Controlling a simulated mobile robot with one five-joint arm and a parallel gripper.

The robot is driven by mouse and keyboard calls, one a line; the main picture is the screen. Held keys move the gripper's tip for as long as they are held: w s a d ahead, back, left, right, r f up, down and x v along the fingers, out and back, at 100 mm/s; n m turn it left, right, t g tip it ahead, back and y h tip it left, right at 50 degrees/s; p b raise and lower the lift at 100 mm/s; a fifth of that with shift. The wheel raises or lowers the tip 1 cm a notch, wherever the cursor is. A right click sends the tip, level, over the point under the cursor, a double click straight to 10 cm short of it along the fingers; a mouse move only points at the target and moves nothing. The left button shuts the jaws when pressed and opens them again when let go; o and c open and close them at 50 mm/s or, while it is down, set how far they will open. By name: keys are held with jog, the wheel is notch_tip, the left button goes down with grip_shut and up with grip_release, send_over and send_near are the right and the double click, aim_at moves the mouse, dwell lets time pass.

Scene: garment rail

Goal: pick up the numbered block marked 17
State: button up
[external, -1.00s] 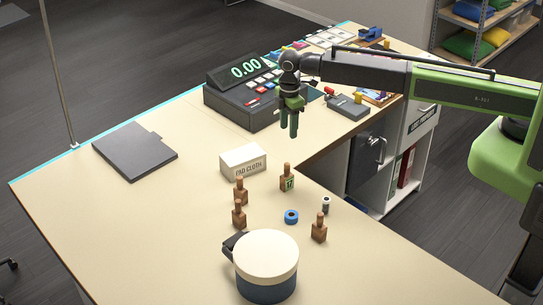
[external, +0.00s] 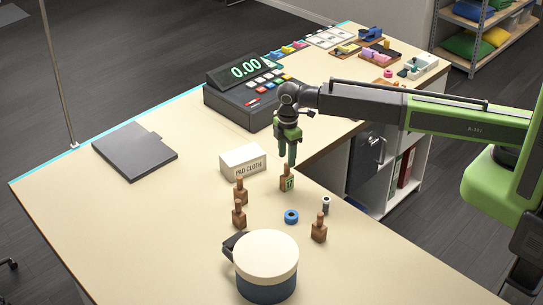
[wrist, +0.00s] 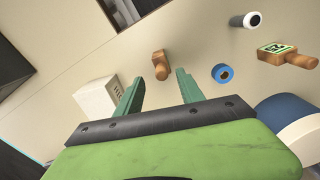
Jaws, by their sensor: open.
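The block marked 17 (external: 287,183) is brown with a knob on top and a green-and-white number label. It stands upright on the counter, right of the pad cloth box. My gripper (external: 288,162) is open and points down just above it, near its knob. In the wrist view the block (wrist: 160,62) shows just beyond and between the open finger tips (wrist: 158,80). Its number is hidden there. I cannot tell whether a finger touches it.
A blue ring (external: 291,216), a small dark cylinder (external: 326,205) and a lidded pot (external: 266,265) are in front. The pad cloth box (external: 243,160) is left; the cash register (external: 247,98) is behind.

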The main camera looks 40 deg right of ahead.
aim_at(287, 175)
jog(key=shift+f, duration=0.25)
notch_tip(287, 175, down, 5)
jog(key=b, duration=0.5)
jog(key=shift+s+a+f, duration=0.1)
jog(key=shift+f, duration=0.1)
jog(key=shift+r, duration=0.2)
jog(key=shift+c, duration=0.3)
grip_shut()
